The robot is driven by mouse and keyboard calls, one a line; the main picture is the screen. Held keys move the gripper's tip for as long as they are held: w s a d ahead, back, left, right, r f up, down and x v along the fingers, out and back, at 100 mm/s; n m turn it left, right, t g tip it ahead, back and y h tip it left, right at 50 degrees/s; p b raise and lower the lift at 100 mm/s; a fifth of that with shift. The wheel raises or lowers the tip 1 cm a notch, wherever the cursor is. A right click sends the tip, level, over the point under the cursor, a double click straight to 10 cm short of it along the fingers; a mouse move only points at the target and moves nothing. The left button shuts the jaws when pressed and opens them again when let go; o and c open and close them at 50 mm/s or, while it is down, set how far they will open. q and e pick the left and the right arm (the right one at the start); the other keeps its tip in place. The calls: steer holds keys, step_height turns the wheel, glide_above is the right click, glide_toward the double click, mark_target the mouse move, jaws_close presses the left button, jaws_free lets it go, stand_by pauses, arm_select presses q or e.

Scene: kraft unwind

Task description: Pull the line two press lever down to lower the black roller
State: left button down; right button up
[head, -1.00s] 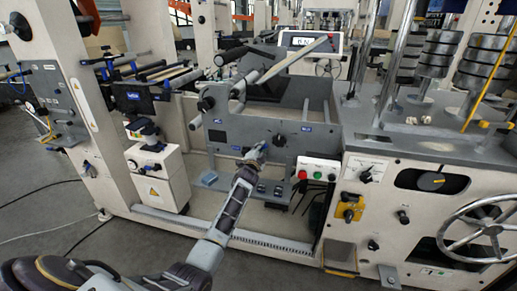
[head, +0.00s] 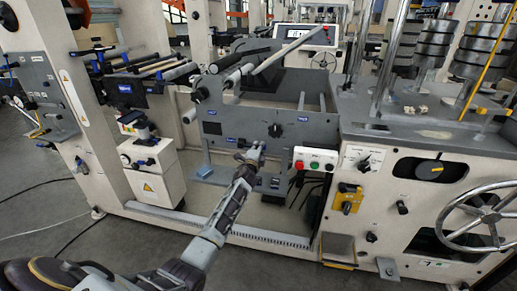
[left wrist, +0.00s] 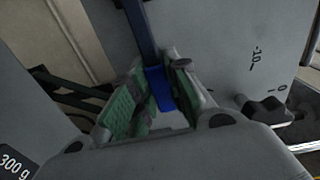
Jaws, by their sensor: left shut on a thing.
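My left gripper (head: 252,154) is at the grey front panel of the line two unit, below and left of the black knob (head: 275,130). In the left wrist view its green-padded fingers (left wrist: 160,98) are shut on the blue handle of the press lever (left wrist: 160,88). The lever's dark shaft runs up out of that view between the fingers. In the head view the gripper mostly hides the lever. A dark roller (head: 226,63) lies above the panel, left of a long pale bar; its contact underneath cannot be made out. My right gripper is not in view.
Red and green buttons (head: 315,166) sit right of the gripper. A large handwheel (head: 480,218) and a yellow switch (head: 347,198) are on the cabinet further right. A white box (head: 150,170) stands left. Grey floor is open at lower left.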

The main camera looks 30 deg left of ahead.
arm_select(q)
steer(key=shift+f+m, duration=0.35)
steer(key=shift+m, duration=0.05)
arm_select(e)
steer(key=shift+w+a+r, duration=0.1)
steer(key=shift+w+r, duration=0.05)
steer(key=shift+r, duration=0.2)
arm_select(q)
steer(key=c, duration=1.4)
jaws_free()
steer(key=shift+o, duration=0.2)
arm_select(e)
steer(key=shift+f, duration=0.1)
arm_select(q)
steer(key=shift+r, duration=0.1)
steer(key=shift+s, duration=0.1)
steer(key=v, duration=1.1)
steer(key=shift+s, duration=0.4)
steer(key=shift+s+d, duration=0.1)
